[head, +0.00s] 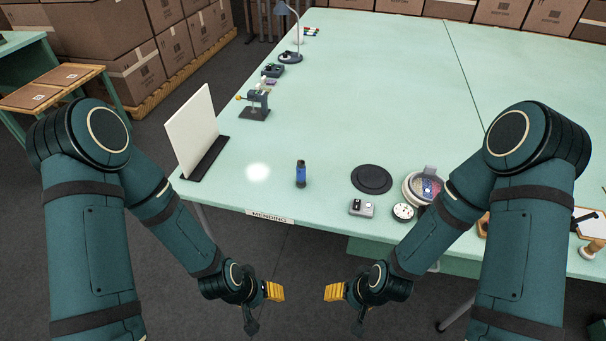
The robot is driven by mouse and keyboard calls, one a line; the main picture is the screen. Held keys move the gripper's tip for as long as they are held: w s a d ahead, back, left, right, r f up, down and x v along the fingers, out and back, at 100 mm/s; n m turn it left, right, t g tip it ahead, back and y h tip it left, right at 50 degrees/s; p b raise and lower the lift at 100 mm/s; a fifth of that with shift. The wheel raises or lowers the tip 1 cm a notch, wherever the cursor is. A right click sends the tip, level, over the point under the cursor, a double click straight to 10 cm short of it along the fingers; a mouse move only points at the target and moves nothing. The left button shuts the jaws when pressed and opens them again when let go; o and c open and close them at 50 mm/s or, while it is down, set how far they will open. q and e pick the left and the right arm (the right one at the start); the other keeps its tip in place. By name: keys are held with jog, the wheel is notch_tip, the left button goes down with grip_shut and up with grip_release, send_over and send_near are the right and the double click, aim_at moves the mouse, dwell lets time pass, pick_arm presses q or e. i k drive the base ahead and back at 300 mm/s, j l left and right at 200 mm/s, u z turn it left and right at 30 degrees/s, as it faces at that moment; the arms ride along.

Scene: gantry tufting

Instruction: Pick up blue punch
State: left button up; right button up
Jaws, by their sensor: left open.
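A small upright cylinder (300,174), blue in the middle with dark ends, stands on the pale green table near its front edge. A round pale tray (410,189) at the right holds small items, one of them blue (431,187); I cannot tell for sure which blue thing is the punch. My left gripper (268,293) is open and empty, in front of and below the table edge, apart from everything. My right gripper (338,294) is also in front of the table edge, with its yellow pad facing left; its opening is unclear.
A black disc (371,179), a grey box (361,208) and a round white piece (403,212) lie near the front edge. A white upright panel (193,130) stands at left. A lamp (287,30) and small tools line the left edge. The table's middle is clear.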

aim_at(300, 173)
jog(key=l+z, duration=0.1)
jog(key=z, duration=0.85)
jog(key=k+u, duration=0.15)
jog(key=u, duration=0.85)
jog(key=z, duration=0.5)
jog(key=j+z, duration=0.2)
jog(key=z, duration=0.2)
jog(key=i+j+z, duration=0.1)
jog(key=z, duration=0.25)
jog(key=j+z, duration=0.4)
jog(key=k+j+z, duration=0.2)
jog(key=j, duration=0.2)
jog(key=j+z, duration=0.25)
jog(key=j, duration=0.2)
